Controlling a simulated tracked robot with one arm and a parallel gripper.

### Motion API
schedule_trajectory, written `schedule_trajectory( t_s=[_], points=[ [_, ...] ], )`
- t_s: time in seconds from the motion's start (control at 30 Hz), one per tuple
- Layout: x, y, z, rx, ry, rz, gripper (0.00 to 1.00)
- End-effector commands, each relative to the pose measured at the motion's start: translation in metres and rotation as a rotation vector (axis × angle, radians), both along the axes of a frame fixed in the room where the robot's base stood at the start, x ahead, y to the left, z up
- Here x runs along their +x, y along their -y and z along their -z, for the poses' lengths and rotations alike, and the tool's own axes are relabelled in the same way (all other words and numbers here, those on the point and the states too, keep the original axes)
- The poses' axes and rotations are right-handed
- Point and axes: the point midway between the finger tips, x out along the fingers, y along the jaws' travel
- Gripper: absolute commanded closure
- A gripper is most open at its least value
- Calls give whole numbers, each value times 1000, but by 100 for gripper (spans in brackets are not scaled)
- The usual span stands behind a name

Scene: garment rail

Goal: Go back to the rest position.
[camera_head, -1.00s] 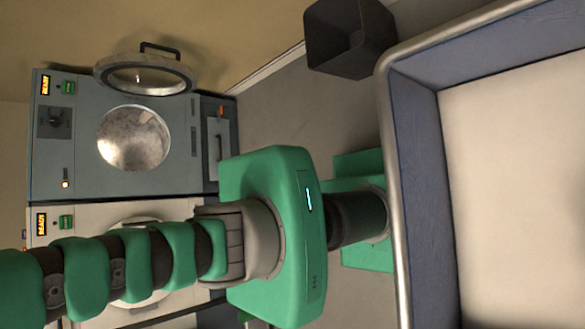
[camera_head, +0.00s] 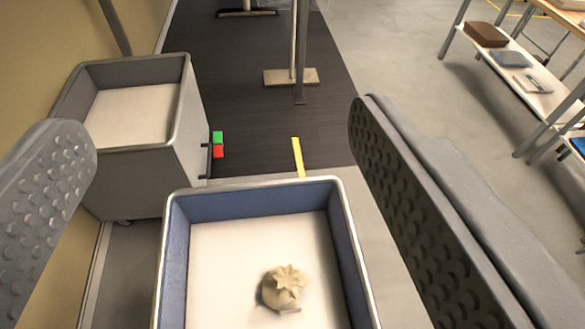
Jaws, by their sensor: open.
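My gripper (camera_head: 222,190) is open, with its two grey, studded finger pads wide apart at the left and right of the view. Nothing is between the pads. Below and beyond them stands a blue-walled bin (camera_head: 256,196) with a pale floor. A beige, crumpled, star-topped thing (camera_head: 285,284) lies on the bin's floor, apart from the pads. The near end of the bin is cut off by the bottom of the view.
A second, grey bin (camera_head: 188,100) stands at the left by the wall. A dark mat (camera_head: 260,110) holds stand feet (camera_head: 290,77). A shelf table (camera_head: 520,80) with boxes is at the upper right. Grey floor (camera_head: 400,50) lies open between.

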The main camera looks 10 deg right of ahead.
Motion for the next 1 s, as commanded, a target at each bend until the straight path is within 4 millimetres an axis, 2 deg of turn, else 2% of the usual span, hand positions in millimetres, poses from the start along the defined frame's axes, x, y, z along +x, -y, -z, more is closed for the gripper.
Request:
schedule_trajectory(
  t_s=[0.33, 0.47, 0.7, 0.8, 1.0],
  points=[
    [0, 1, -4, 2, 0, 0, 27],
    [1, 1, -20, 1, 0, 0, 27],
    [1, 1, -60, 1, -1, 0, 27],
    [1, 1, -67, 1, -1, 0, 27],
    [1, 1, -67, 1, -1, 0, 27]
  ],
)
